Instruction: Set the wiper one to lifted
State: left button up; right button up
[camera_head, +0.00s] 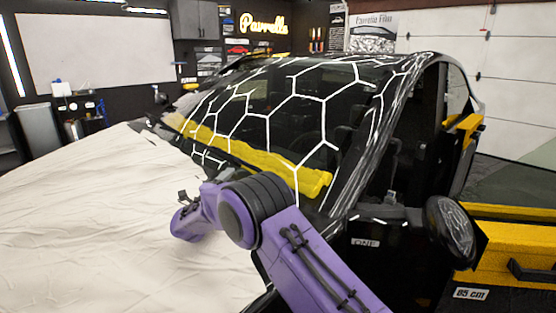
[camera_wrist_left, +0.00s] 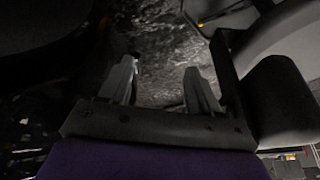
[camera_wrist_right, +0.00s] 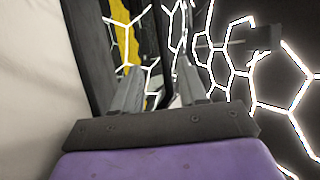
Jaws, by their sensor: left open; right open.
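The windshield (camera_head: 265,110) carries white hexagon lines, with a yellow strip of cloth (camera_head: 285,168) along its lower edge. I cannot clearly make out wiper one in the head view; my right arm and the cloth cover part of that edge. My right gripper (camera_head: 183,197) is over the covered hood, near the windshield base. In the right wrist view, its open, empty fingers (camera_wrist_right: 163,84) point along that base, and a dark narrow strip between them may be part of a wiper. My left gripper (camera_wrist_left: 160,68) is open and empty over a dark surface, outside the head view.
A cream cover (camera_head: 90,210) lies over the hood. The side mirror (camera_head: 450,230) stands out at the right, beside a label reading "ONE" (camera_head: 365,243). A yellow platform marked 85 cm (camera_head: 510,245) is at the far right. A whiteboard (camera_head: 95,50) hangs behind.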

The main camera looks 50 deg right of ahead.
aim_at(245, 165)
jog(key=d, duration=0.1)
jog(key=d+r+p, duration=0.1)
jog(key=d, duration=0.1)
jog(key=d+r+p, duration=0.1)
jog(key=d, duration=0.1)
jog(key=shift+w+d, duration=0.15)
jog(key=shift+w, duration=0.05)
jog(key=x, duration=0.3)
jog(key=p+x, duration=0.1)
jog(key=x, duration=0.1)
jog(key=shift+d+f, duration=0.1)
jog(key=shift+f, duration=0.25)
jog(key=shift+w+d+r, duration=0.1)
jog(key=shift+d, duration=0.1)
grip_shut()
